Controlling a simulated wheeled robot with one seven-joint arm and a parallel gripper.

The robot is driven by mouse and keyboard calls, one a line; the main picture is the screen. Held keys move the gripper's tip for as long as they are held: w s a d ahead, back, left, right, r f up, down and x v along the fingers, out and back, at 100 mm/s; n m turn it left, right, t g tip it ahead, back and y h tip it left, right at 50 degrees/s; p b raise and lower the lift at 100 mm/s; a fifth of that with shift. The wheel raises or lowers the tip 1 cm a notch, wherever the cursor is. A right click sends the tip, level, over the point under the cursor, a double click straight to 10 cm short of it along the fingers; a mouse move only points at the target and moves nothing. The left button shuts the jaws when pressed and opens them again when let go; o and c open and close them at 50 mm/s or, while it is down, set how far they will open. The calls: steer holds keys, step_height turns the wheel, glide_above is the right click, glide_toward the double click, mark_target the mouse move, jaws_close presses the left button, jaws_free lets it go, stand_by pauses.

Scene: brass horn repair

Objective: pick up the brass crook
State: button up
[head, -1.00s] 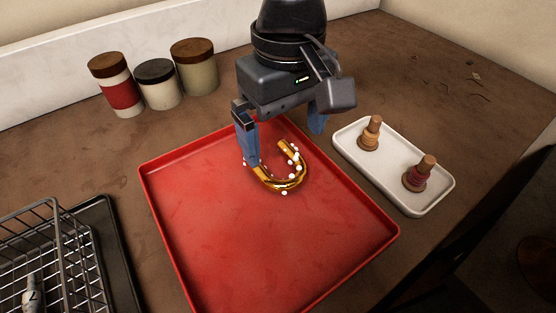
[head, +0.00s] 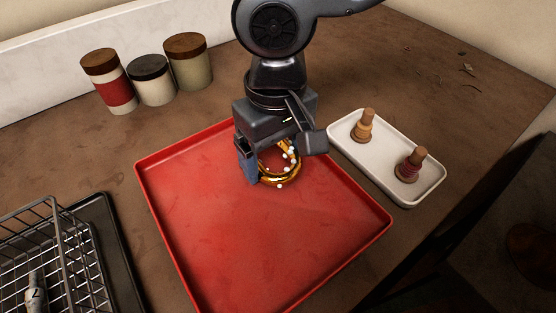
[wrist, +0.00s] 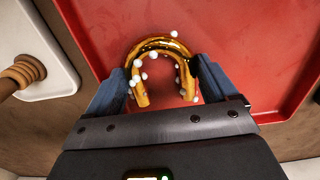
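The brass crook (head: 283,181) is a shiny U-shaped tube lying on the red tray (head: 245,245), near its back corner. Small white balls dot it and the space around it. In the wrist view the bend of the crook (wrist: 152,46) points away from my gripper (wrist: 161,82). The two blue fingers stand apart, one on each outer side of the crook's legs. They are very close to the brass; I cannot tell whether they touch it. In the head view my gripper (head: 279,168) is low over the crook and hides part of it and the right finger.
A white dish (head: 386,174) with two wooden pegs (head: 365,126) (head: 410,165) stands close to the right of the tray. Three lidded jars (head: 150,82) are at the back left. A wire basket (head: 45,255) is at the front left. The tray's front is clear.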

steer(key=c, duration=0.5)
steer(key=shift+r, duration=0.1)
